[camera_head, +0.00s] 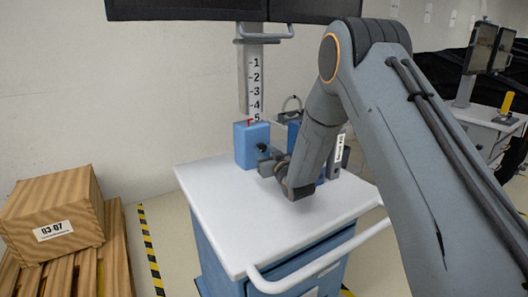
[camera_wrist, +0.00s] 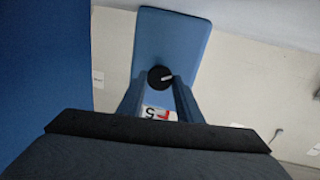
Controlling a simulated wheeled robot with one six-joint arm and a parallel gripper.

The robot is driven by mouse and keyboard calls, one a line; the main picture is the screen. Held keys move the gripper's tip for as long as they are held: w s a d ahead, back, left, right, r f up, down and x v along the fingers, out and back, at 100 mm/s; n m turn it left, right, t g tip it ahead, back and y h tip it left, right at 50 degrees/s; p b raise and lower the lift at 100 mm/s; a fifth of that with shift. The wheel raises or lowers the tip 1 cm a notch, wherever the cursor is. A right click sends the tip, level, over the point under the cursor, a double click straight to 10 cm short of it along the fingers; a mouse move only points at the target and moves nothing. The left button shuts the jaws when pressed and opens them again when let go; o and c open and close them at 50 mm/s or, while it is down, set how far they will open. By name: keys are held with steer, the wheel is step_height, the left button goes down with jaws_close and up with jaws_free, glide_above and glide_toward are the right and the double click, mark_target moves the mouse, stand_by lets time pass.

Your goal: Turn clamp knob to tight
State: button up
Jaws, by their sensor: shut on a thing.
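The clamp is a blue block (camera_head: 243,146) at the foot of the numbered column, by the 5 mark. Its knob (camera_head: 262,147) is small, round and black, on the block's face. Part of the knob's rim is hidden by the fingers.
The clamp stands at the back of a white-topped blue cart (camera_head: 275,212) with a front handle (camera_head: 310,268). The numbered column (camera_head: 255,80) rises behind the clamp. A box (camera_head: 55,215) rests on a pallet at left. A second cart (camera_head: 480,125) stands at far right.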

steer(key=m+g+b, duration=0.1)
steer(key=m+b, duration=0.1)
steer(key=m, duration=0.3)
steer(key=shift+d+r, duration=0.1)
steer(key=m, duration=0.3)
steer(key=m+g+b, duration=0.1)
steer(key=m, duration=0.2)
steer(key=shift+w+d+y, duration=0.1)
steer(key=shift+d+y, duration=0.05)
steer(key=shift+y, duration=0.15)
steer(key=m+g+p, duration=0.1)
steer(key=m, duration=0.3)
steer(key=shift+d+m+y, duration=0.1)
steer(key=shift+m+y, duration=0.3)
steer(key=m+y+p, duration=0.1)
steer(key=m+p, duration=0.1)
steer(key=m, duration=0.3)
steer(key=shift+w, duration=0.1)
steer(key=shift+f+m+g, duration=0.2)
steer(key=shift+m+g, duration=0.1)
steer(key=shift+m, duration=0.1)
steer(key=o, duration=1)
steer(key=shift+r, duration=0.1)
